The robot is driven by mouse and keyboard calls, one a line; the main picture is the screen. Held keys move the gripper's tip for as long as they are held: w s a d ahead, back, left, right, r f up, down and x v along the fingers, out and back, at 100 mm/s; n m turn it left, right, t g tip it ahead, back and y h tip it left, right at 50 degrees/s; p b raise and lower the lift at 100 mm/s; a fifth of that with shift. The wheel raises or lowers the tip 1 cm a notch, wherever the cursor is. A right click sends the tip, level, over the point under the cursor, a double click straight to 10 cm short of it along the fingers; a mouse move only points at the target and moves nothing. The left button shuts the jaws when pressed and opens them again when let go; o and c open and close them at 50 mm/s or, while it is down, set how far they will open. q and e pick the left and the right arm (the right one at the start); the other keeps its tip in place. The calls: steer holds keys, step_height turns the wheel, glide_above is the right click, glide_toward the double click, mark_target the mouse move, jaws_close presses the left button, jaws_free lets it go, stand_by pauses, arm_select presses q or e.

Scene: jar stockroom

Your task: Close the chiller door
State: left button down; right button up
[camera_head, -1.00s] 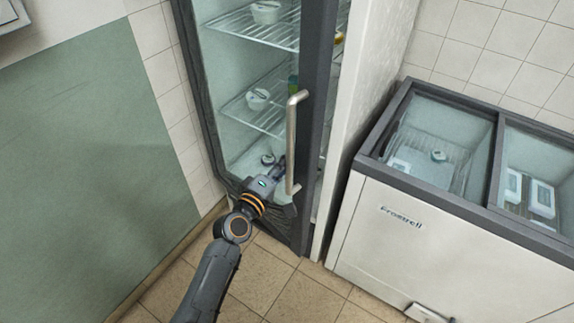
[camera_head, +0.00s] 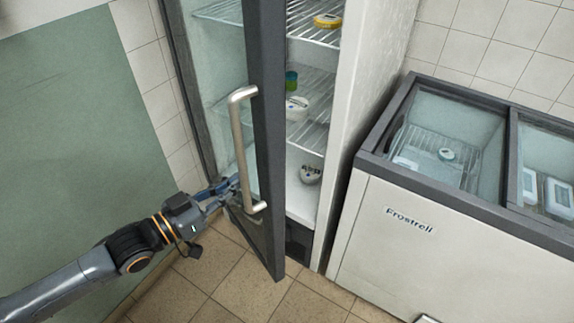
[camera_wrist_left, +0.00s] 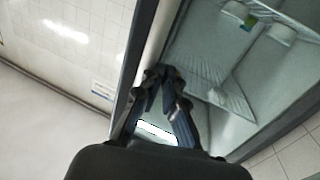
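The chiller door (camera_head: 262,130), glass with a dark frame, stands ajar, its free edge on the right. A wide gap shows shelves and jars inside the chiller. A pale metal handle (camera_head: 238,130) runs down the door's free side. My left gripper (camera_head: 234,184) is at the lower part of the handle. In the left wrist view the fingertips (camera_wrist_left: 160,75) converge close together by the dark door frame (camera_wrist_left: 128,70) and a pale bar. I cannot tell whether they grip the handle. My right gripper is not in view.
A white chest freezer (camera_head: 400,225) with sliding glass lids stands to the right of the chiller. Jars (camera_head: 310,173) sit on the chiller's shelves. A green and white wall (camera_head: 80,130) is at the left. Tiled floor in front of the door is clear.

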arm_select(q)
steer(key=w+d+m+p, duration=0.1)
steer(key=w+d+p, duration=0.1)
steer(key=w+d, duration=0.5)
steer(key=d, duration=0.4)
steer(key=shift+w+r+g+h, duration=0.25)
steer(key=shift+w+g+h, duration=0.05)
steer(key=shift+h, duration=0.1)
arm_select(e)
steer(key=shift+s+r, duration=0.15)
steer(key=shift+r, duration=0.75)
arm_select(q)
steer(key=shift+d, duration=0.15)
